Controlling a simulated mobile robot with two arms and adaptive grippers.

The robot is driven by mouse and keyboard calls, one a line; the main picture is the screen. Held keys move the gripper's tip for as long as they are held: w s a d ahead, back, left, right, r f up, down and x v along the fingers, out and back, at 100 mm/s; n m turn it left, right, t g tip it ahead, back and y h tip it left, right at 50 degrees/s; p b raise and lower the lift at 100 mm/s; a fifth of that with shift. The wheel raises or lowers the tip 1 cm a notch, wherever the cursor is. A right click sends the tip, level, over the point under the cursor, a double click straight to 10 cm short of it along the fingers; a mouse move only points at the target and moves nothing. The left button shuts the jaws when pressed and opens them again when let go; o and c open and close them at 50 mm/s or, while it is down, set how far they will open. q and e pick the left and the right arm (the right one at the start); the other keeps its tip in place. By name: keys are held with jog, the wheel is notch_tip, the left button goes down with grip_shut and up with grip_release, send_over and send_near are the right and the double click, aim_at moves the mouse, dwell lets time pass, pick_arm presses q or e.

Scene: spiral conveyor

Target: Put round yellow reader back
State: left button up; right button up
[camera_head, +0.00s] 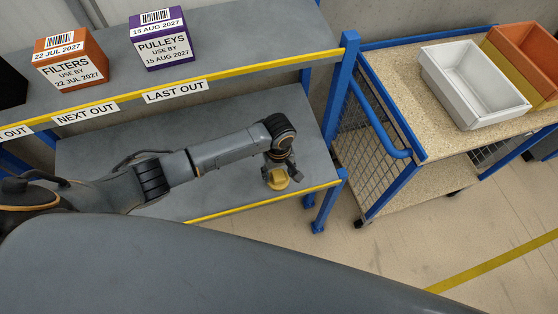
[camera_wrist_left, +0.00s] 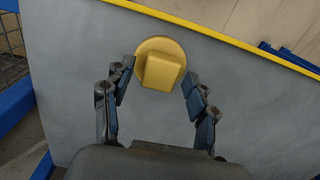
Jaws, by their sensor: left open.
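The round yellow reader (camera_head: 277,180) rests on the grey lower shelf (camera_head: 230,135), near its right front corner. In the left wrist view the reader (camera_wrist_left: 160,65) shows a round base with a raised block on it. My left gripper (camera_head: 283,171) is at the reader from above. In the left wrist view the left gripper (camera_wrist_left: 157,83) is open, with one finger on each side of the reader and a gap at both sides. Part of the reader is hidden by the gripper in the head view. My right gripper is not in view.
An orange filters box (camera_head: 72,60) and a purple pulleys box (camera_head: 158,40) stand on the upper shelf (camera_head: 225,35), above my left arm. A blue trolley (camera_head: 395,175) on the right carries a white bin (camera_head: 470,85) and an orange bin (camera_head: 525,60).

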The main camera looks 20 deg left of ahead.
aim_at(279, 178)
pick_arm(q)
notch_tip(279, 178, up, 13)
jog(key=s, duration=0.1)
jog(key=shift+d+f+b, duration=0.2)
jog(key=shift+d+b, duration=0.05)
jog(key=shift+b, duration=0.1)
jog(key=shift+s+f, duration=0.1)
jog(key=shift+s, duration=0.05)
